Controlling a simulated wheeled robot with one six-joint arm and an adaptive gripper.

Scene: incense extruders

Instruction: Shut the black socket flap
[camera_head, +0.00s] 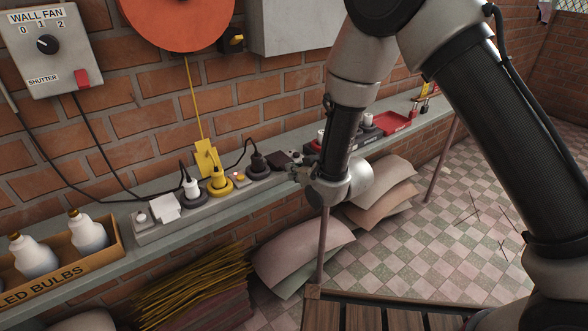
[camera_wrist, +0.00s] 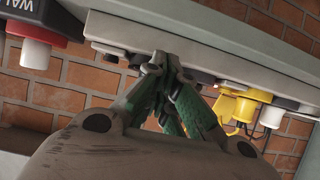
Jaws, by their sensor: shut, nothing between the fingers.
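The black socket flap (camera_head: 279,159) shows as a small dark plate on the long grey power strip (camera_head: 150,235), just right of the black plug (camera_head: 258,164). It looks raised at a tilt, but its exact angle is hard to tell. My gripper (camera_head: 298,173) is at the front edge of the strip's right end, just right of and in front of the flap. In the wrist view my gripper (camera_wrist: 163,62) has its fingertips together, empty, close against the strip (camera_wrist: 120,38). I cannot make out the black flap there; the fingers may hide it.
A yellow flap (camera_head: 206,158) stands up behind the yellow plug (camera_head: 219,182). A white plug (camera_head: 192,192) and white flap (camera_head: 165,207) are farther left. A dark box (camera_head: 370,138) stands to the right, before a red tray (camera_head: 394,122). A bulb carton (camera_head: 60,262) stands far left.

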